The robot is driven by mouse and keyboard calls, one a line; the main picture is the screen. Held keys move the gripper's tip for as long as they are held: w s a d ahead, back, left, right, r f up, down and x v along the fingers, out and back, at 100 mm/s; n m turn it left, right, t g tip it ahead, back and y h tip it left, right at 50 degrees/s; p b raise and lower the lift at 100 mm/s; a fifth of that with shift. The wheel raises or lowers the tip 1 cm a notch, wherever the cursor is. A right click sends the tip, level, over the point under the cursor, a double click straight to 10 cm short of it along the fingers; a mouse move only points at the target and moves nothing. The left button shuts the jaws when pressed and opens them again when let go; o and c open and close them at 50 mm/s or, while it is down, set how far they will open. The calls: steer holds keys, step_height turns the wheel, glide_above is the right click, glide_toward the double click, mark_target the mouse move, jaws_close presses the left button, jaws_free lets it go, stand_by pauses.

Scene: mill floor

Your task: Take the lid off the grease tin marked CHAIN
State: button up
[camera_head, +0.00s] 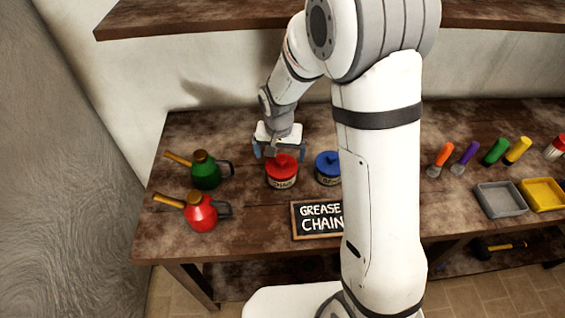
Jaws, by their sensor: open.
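A round tin with a red knobbed lid (282,162) stands on the wooden bench, and its label (283,182) appears to read CHAIN. The lid sits on the tin. My gripper (279,153) is open and points down at the red lid, with a finger on either side of it; whether the fingers touch the lid I cannot tell. A second tin with a blue lid (328,163) stands just to the right, partly hidden behind my arm. A black sign (320,218) reading GREASE CHAIN lies in front of the tins, its right end hidden by my arm.
A green oil can (206,171) and a red oil can (201,213) stand to the left, spouts pointing left. Several coloured handled tools, such as an orange one (441,157), and a grey tray (500,200) and a yellow tray (543,194) are on the right. A shelf (200,22) hangs above.

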mark_target(282, 158)
steer(key=shift+w+d+f+p, duration=0.1)
steer(key=shift+w+f+p, duration=0.1)
steer(key=shift+f, duration=0.5)
steer(key=shift+w+d+f+p, duration=0.1)
steer(key=shift+f+p, duration=0.1)
steer(key=shift+f, duration=0.5)
steer(key=shift+w+d+f+p, duration=0.1)
steer(key=shift+w+f+p, duration=0.1)
steer(key=shift+f, duration=0.5)
steer(key=shift+c, duration=0.3)
steer(key=c, duration=0.8)
